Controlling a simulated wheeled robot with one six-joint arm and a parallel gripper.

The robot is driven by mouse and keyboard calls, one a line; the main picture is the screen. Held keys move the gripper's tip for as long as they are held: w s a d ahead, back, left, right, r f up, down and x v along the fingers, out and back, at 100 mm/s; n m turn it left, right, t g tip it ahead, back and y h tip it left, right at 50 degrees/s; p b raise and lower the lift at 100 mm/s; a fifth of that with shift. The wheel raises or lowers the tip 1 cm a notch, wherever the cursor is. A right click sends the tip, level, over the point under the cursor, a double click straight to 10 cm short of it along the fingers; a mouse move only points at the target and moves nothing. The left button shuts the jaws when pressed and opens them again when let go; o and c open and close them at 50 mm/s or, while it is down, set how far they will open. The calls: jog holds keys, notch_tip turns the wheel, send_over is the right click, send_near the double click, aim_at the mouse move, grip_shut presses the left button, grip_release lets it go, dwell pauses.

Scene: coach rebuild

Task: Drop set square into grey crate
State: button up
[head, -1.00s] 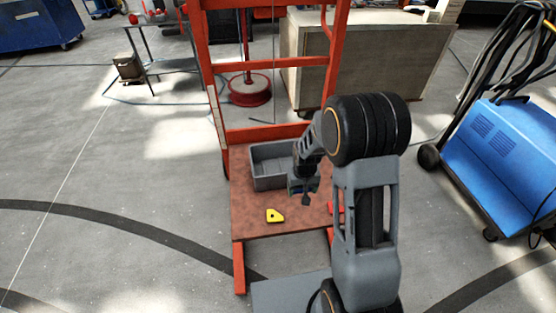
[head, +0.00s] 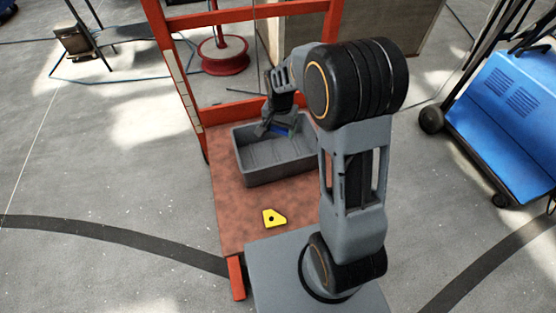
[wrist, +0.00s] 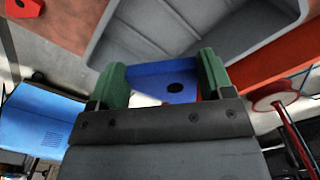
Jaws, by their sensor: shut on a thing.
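My gripper (head: 274,130) is over the back part of the grey crate (head: 278,175). A bit of blue also shows at the gripper in the head view. The crate's visible inside looks empty. Whether the piece touches the crate is hard to tell.
A yellow piece with a hole (head: 273,218) lies on the brown platform (head: 235,215) in front of the crate. A red piece (wrist: 22,8) shows in the wrist view's corner. An orange frame (head: 178,75) rises behind and left of the crate. A blue machine (head: 510,120) stands right.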

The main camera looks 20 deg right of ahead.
jog(key=shift+w+a+f+m+b, duration=0.15)
jog(key=shift+f+m+b, duration=0.3)
jog(key=shift+m+b, duration=0.35)
jog(key=shift+w+a+f+m+b, duration=0.15)
jog(key=shift+f+m+b, duration=0.4)
jog(key=shift+b, duration=0.45)
notch_tip(320, 180, down, 5)
jog(key=b, duration=0.4)
jog(key=shift+d+f+b, duration=0.1)
jog(key=shift+f+b, duration=0.1)
jog(key=shift+b, duration=0.1)
jog(key=o, duration=1)
notch_tip(320, 180, up, 14)
jog(key=p, duration=0.3)
jog(key=shift+p, duration=0.4)
